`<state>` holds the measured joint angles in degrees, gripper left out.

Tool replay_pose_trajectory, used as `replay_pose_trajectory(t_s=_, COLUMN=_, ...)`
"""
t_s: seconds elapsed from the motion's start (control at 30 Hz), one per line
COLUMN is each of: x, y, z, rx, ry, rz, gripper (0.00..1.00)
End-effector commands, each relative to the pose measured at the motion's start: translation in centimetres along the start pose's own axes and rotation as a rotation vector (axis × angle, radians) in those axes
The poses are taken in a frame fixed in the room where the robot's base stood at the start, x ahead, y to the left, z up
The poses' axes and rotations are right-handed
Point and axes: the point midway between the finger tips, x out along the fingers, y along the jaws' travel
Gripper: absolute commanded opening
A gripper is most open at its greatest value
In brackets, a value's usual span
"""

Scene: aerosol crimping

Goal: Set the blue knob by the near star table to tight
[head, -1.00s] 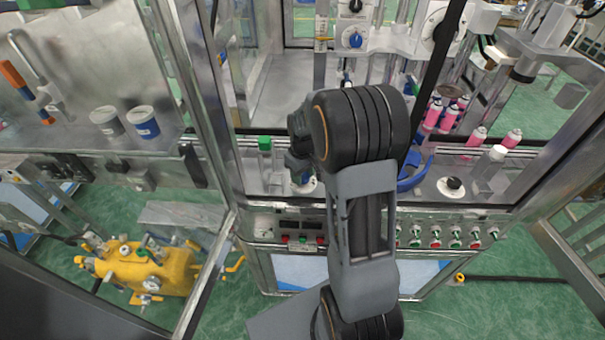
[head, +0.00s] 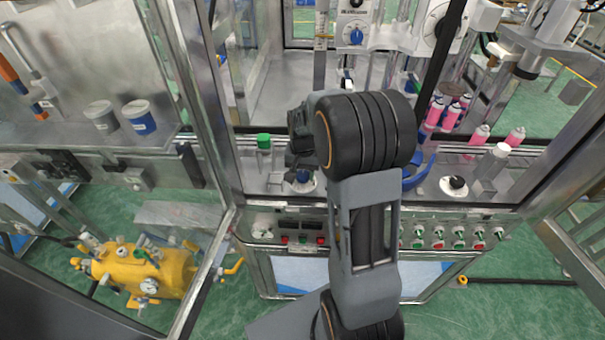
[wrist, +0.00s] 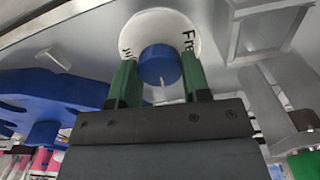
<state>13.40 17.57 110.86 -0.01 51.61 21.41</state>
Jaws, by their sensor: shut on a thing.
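The blue knob (wrist: 160,66) sits on a round white dial (wrist: 158,22) with partly hidden dark lettering, one piece starting "Fre". A thin pale pointer line shows on the knob. My gripper (wrist: 156,82) has its green fingers on either side of the knob, shut on it. In the head view the blue knob (head: 303,176) shows small below my dark wrist, and the fingers are hard to make out. A blue star table (head: 420,172) is to the right, partly behind my arm; blue star-shaped parts (wrist: 55,90) also show at left in the wrist view.
A black knob (head: 457,182) on a white dial stands right of the star table. A green-capped post (head: 264,142) stands left of my gripper. Pink cans (head: 452,115) are at the right. A row of buttons (head: 440,238) lines the machine's front. Metal frame posts (head: 205,110) border the opening.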

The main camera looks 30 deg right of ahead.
Motion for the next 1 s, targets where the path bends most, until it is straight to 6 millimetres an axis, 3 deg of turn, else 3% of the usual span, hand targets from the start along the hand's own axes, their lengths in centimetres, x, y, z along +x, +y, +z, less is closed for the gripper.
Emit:
replay_pose_trajectory(t_s=0.5, x=-0.04, y=-0.05, z=-0.05, rx=0.455, ry=0.002, rz=-0.002, gripper=0.20)
replay_pose_trajectory(t_s=1.0, x=-0.09, y=-0.07, z=-0.07, rx=0.683, ry=0.003, rz=-0.003, gripper=0.20)
